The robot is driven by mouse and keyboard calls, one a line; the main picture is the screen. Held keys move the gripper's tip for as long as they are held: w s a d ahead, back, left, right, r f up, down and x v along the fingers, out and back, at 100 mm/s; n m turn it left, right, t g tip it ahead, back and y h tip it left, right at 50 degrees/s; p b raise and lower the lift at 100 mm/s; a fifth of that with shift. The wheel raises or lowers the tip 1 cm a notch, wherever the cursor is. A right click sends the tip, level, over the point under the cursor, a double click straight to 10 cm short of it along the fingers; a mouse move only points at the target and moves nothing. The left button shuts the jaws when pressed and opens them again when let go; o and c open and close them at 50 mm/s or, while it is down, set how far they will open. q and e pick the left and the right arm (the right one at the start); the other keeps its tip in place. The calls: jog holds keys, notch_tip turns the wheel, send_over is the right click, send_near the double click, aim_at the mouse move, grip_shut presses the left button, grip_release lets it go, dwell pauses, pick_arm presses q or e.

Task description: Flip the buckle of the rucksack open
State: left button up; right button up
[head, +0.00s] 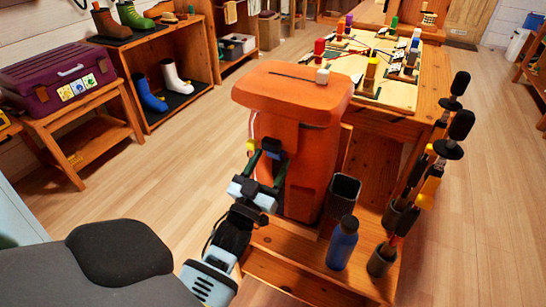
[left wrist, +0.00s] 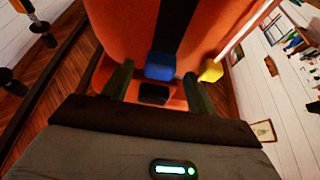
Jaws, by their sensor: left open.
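The orange rucksack (head: 300,150) stands upright on a wooden bench, its lid on top. In the left wrist view its orange front (left wrist: 125,30) fills the upper middle, with a dark strap (left wrist: 178,25) running down to a blue buckle piece (left wrist: 160,66). A black piece (left wrist: 154,94) sits just below the blue one. My left gripper (head: 267,162) is at the rucksack's front. Its two dark green fingers stand apart on either side of the buckle, and I cannot tell whether they touch it. My right gripper is not in view.
A yellow piece (left wrist: 210,72) sticks out beside the right finger. A blue bottle (head: 342,243), a dark open container (head: 343,193) and trekking poles (head: 420,180) stand right of the rucksack. A table with game boards (head: 395,92) is behind.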

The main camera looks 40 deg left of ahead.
pick_arm(q)
jog(key=shift+x, duration=1.05)
